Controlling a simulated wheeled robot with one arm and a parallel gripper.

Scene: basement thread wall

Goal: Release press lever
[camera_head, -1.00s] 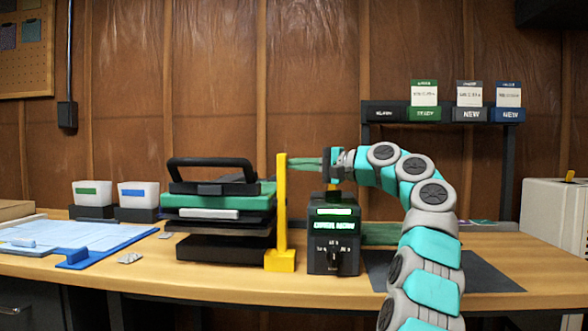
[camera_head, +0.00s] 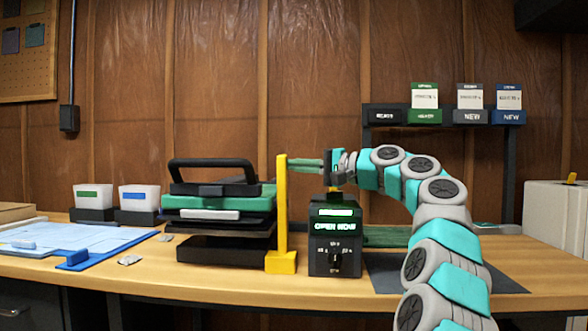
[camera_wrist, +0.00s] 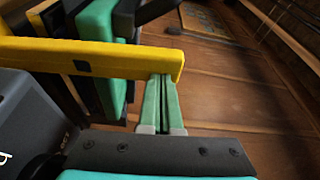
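A yellow upright lever (camera_head: 282,205) stands at the right side of the press (camera_head: 215,207), which has a black handle on top and green and black plates. My gripper (camera_head: 306,162) reaches in from the right at the lever's upper end. In the wrist view the lever (camera_wrist: 110,57) is a yellow bar crossing the upper left. My two green fingers (camera_wrist: 162,85) lie close together, with only a thin dark line between them. Their tips meet the bar's edge near its end; nothing shows between them. Whether they press on the bar I cannot tell.
A black control box (camera_head: 335,243) lit "OPEN NOW" stands below my gripper. Two white bins (camera_head: 138,198) and a blue-edged board (camera_head: 70,245) are to the left. A rack with labelled cards (camera_head: 443,116) stands behind my arm. A white box (camera_head: 556,222) is at the far right.

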